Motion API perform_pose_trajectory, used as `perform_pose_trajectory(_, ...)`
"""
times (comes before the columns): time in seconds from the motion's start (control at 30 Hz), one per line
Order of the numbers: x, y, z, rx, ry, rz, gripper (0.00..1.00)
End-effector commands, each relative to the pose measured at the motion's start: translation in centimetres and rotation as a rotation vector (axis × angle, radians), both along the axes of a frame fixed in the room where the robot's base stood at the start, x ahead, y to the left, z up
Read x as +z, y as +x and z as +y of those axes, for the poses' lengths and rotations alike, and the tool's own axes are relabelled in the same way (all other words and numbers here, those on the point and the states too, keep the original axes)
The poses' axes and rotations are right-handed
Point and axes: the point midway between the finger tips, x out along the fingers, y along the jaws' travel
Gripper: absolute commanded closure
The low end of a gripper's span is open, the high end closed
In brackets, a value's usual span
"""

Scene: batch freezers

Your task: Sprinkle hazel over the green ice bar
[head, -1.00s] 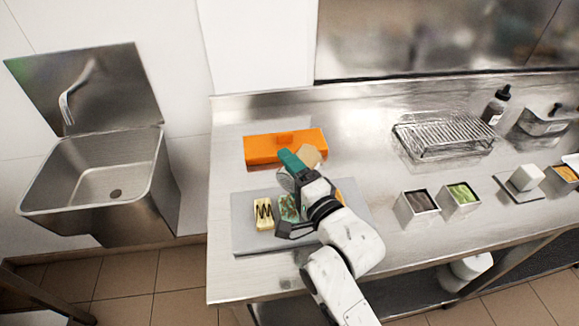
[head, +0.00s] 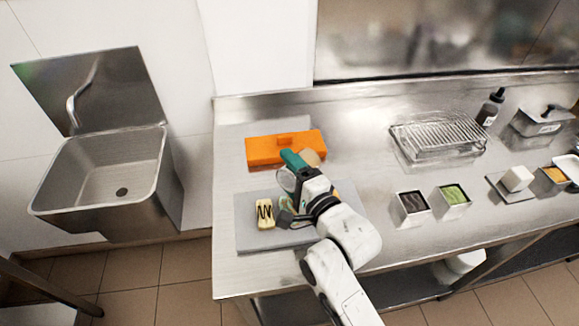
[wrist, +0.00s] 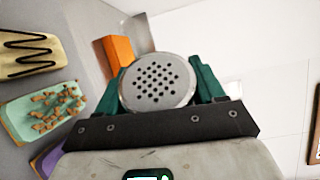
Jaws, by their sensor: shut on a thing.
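My gripper (head: 293,162) has teal fingers and is shut on a shaker. In the wrist view the shaker's round perforated lid (wrist: 158,82) shows between both fingers (wrist: 160,88). In the head view the shaker (head: 286,180) is tilted above the board, its tan part to the upper right. The green ice bar (wrist: 45,110) carries brown bits scattered over its top in the wrist view. In the head view it (head: 286,204) lies below my gripper, mostly hidden by it. I cannot tell whether bits are falling.
The yellow bar (head: 264,213) with dark zigzags lies left of the green one on the grey board (head: 248,240). A purple bar (wrist: 48,158) shows in the wrist view. An orange box (head: 262,149) stands behind. Tubs (head: 411,207) and a wire rack (head: 438,135) are right.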

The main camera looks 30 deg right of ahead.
Motion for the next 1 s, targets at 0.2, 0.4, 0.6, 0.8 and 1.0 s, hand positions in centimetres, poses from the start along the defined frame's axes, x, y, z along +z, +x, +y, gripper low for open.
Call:
perform_pose_trajectory(0.2,0.55,0.00,-0.04,0.000,0.038,0.019,0.64)
perform_pose_trajectory(0.4,0.74,-0.01,-0.07,-0.001,0.070,0.034,0.64)
perform_pose_trajectory(0.6,0.63,0.00,-0.05,-0.001,0.081,0.040,0.64)
perform_pose_trajectory(0.8,0.62,-0.01,-0.05,-0.001,0.081,0.040,0.64)
perform_pose_trajectory(1.0,1.17,0.00,-0.06,-0.001,0.113,0.055,0.64)
